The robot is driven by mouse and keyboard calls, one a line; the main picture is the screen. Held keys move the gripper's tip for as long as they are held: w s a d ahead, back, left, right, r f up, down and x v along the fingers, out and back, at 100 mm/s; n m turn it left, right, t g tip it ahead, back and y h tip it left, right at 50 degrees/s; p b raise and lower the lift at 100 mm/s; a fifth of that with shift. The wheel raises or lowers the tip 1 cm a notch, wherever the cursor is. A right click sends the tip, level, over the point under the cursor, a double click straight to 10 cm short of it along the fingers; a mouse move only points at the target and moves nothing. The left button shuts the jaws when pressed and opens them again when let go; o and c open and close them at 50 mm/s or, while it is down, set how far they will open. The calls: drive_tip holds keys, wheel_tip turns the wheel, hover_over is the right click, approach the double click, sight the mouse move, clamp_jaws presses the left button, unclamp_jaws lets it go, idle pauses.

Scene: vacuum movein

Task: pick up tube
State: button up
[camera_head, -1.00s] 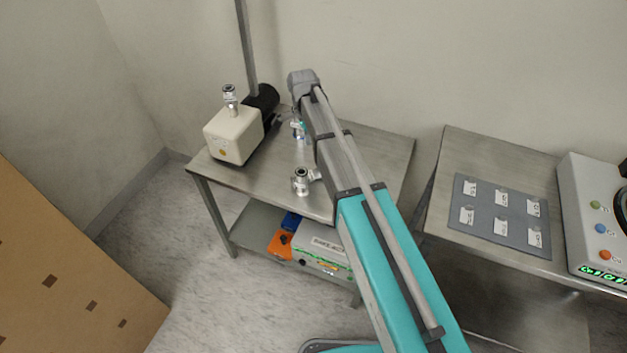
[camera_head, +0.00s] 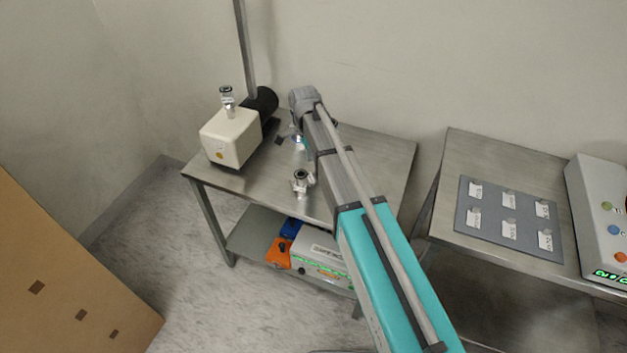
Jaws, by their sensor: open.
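A small metal T-shaped tube piece (camera_head: 301,180) stands on the steel table (camera_head: 264,187), in front of my arm's end. Another metal fitting (camera_head: 228,98) stands upright on the white pump (camera_head: 231,137) at the table's back left. I cannot tell for certain which one is the tube. My gripper (camera_head: 297,141) is below the grey wrist, over the table behind the T-shaped piece and apart from it. Dark open finger parts show at its left. The rest of it is largely hidden by my arm, and I see nothing held.
A steel post (camera_head: 245,50) rises behind the pump. A grey box (camera_head: 322,264) and an orange item (camera_head: 279,252) lie on the lower shelf. A second table (camera_head: 445,200) at right holds a grey panel of labelled tags (camera_head: 509,220) and a control box (camera_head: 598,230).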

sight(310, 179)
drive_tip(key=shift+f, duration=0.1)
drive_tip(key=shift+b+x, duration=2.45)
drive_tip(key=shift+x, duration=0.05)
drive_tip(key=shift+s, duration=0.2)
drive_tip(key=shift+c, duration=0.3)
clamp_jaws()
